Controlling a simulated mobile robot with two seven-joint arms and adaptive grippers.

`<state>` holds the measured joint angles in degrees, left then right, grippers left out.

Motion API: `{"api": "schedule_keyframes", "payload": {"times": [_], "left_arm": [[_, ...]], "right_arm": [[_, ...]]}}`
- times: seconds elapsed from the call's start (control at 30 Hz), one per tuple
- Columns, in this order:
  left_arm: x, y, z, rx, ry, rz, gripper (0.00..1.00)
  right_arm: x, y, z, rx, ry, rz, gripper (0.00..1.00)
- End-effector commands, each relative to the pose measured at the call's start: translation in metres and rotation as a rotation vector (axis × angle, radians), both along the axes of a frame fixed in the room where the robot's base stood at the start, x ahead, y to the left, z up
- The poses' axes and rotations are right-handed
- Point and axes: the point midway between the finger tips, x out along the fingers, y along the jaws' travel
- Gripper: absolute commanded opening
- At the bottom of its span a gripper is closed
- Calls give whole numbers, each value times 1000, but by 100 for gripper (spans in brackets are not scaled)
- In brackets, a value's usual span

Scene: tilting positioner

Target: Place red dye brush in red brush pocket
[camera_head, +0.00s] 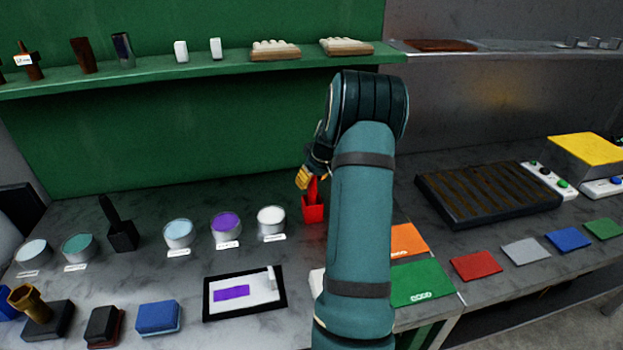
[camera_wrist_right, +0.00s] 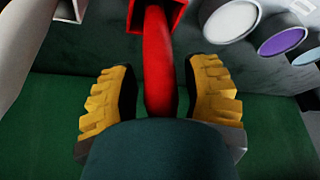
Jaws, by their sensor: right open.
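The red dye brush (camera_wrist_right: 158,60) stands in the red brush pocket (camera_wrist_right: 180,8), its handle rising out of the opening. In the head view the red pocket (camera_head: 313,211) stands on the grey bench, and the red brush (camera_head: 313,188) shows just above it. My right gripper (camera_wrist_right: 160,95) is open, its yellow fingers on either side of the brush handle with gaps visible. In the head view the right gripper (camera_head: 304,179) is at the top of the brush, partly hidden by my arm. My left gripper is not in view.
Cups of white (camera_head: 271,220), purple (camera_head: 226,226) and light blue (camera_head: 179,232) stand left of the pocket. A black holder with a brush (camera_head: 121,232) is further left. A framed tablet (camera_head: 245,292) lies in front. A green shelf (camera_head: 200,72) runs behind.

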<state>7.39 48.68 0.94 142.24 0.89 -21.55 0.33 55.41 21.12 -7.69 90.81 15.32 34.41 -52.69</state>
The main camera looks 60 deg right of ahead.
Motion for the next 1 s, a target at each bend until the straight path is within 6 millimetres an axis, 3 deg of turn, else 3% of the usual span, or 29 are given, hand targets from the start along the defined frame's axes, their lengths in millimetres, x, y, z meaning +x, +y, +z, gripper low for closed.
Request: {"api": "schedule_keyframes", "payload": {"times": [0.6,1.0], "left_arm": [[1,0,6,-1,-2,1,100],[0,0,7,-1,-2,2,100]], "right_arm": [[-38,15,101,-1,-1,0,47],[-43,17,112,0,0,0,47]]}}
